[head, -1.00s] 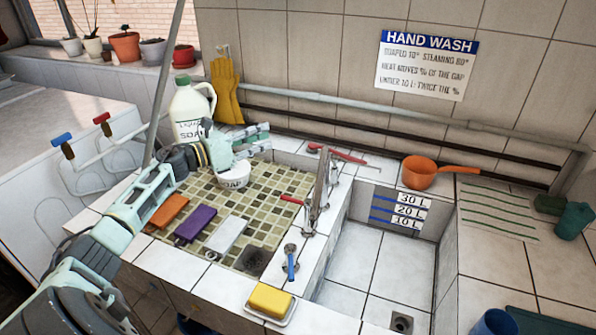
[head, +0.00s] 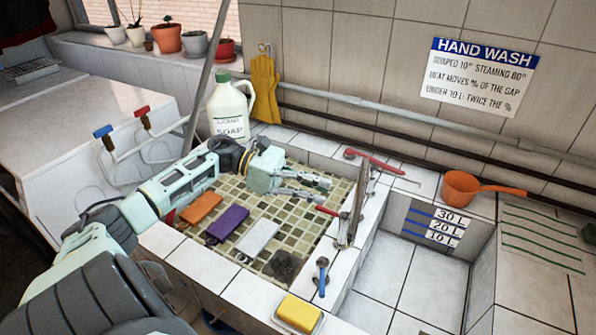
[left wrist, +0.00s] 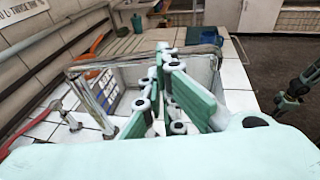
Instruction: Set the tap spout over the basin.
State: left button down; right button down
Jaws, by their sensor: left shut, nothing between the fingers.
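The metal tap spout (head: 358,205) stands by the wall between the mosaic-tiled basin (head: 290,218) and the deep white-tiled basin (head: 390,268). It seems to run along that wall in the head view. In the left wrist view the spout (left wrist: 115,63) is a bent metal tube beyond the fingers. The tap has a red handle (head: 327,211) and a blue handle (head: 322,275). My left gripper (head: 328,187) is shut and empty, above the mosaic basin, just left of the spout. I cannot tell whether it touches the spout.
Orange, purple and white blocks (head: 258,238) lie at the mosaic basin's near left. A soap jug (head: 229,112) stands behind. A red-handled tool (head: 375,160) and an orange pan (head: 462,188) are on the back ledge. A yellow sponge (head: 298,313) sits in front.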

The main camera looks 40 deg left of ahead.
aim_at(359, 197)
pick_arm(q)
jog(key=p+x, duration=0.2)
jog(key=x, duration=0.3)
jog(key=shift+w+d+f, duration=0.1)
jog(key=shift+w+d, duration=0.05)
jog(key=shift+d, duration=0.15)
jog(key=shift+d, duration=0.1)
